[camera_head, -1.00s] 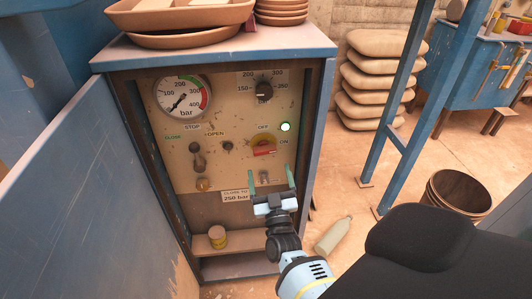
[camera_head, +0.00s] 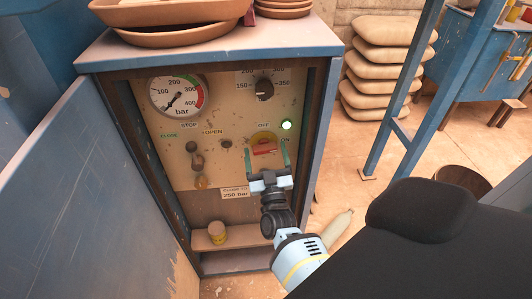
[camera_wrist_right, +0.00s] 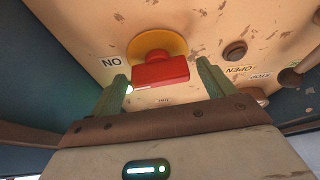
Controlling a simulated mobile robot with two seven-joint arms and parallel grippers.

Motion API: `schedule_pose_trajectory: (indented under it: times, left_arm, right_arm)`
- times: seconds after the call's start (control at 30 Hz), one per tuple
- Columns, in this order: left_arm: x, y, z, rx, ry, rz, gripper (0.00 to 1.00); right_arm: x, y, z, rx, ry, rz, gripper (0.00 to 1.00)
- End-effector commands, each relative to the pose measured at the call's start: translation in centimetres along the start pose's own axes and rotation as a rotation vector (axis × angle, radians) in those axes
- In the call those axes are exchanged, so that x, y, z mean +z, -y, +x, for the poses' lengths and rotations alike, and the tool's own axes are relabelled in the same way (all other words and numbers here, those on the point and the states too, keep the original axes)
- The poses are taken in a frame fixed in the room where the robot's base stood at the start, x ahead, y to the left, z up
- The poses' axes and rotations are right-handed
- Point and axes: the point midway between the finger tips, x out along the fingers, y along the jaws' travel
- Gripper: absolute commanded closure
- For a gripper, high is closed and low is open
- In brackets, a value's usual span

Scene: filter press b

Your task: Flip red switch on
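The red switch (camera_head: 264,148) sits on a yellow round base on the cabinet's control panel, with OFF printed above it and ON at its right. Its handle lies roughly level, one end towards the ON label. In the right wrist view the red switch (camera_wrist_right: 160,72) is a block just ahead of the fingers. My right gripper (camera_head: 267,154) is open, its two green fingers spread to either side of the switch and a little below it. My left gripper is not in view.
A lit green lamp (camera_head: 287,125) is at the switch's upper right. A pressure gauge (camera_head: 179,96), a black dial (camera_head: 264,89) and a lever (camera_head: 196,158) share the panel. The open blue door (camera_head: 75,180) stands at left. A jar (camera_head: 217,234) sits on the lower shelf.

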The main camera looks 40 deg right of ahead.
Motion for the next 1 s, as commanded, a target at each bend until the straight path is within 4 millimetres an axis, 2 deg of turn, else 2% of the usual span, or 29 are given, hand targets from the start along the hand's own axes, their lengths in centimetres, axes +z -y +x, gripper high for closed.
schedule_pose_trajectory:
  times: [0.07,0.3,0.47,0.63,0.87,0.9,1.0]
  left_arm:
    - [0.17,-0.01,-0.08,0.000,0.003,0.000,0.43]
    - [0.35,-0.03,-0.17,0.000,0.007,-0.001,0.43]
    - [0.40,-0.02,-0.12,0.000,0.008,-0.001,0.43]
    - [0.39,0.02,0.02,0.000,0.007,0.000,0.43]
    - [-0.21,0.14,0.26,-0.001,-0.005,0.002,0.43]
    - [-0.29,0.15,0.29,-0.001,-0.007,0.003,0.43]
    - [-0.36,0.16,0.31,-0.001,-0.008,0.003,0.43]
  right_arm:
    - [0.00,0.00,0.00,0.000,0.000,0.000,0.29]
    - [0.01,-0.01,0.00,0.000,0.000,0.000,0.61]
    - [0.03,0.05,-0.01,0.014,0.001,0.033,0.61]
    - [0.00,0.14,0.01,0.057,0.000,0.137,0.61]
    - [-0.04,0.09,0.04,0.059,-0.001,0.144,0.61]
    - [-0.04,0.09,0.04,0.059,-0.001,0.144,0.36]
    - [-0.04,0.09,0.04,0.059,-0.001,0.143,0.23]
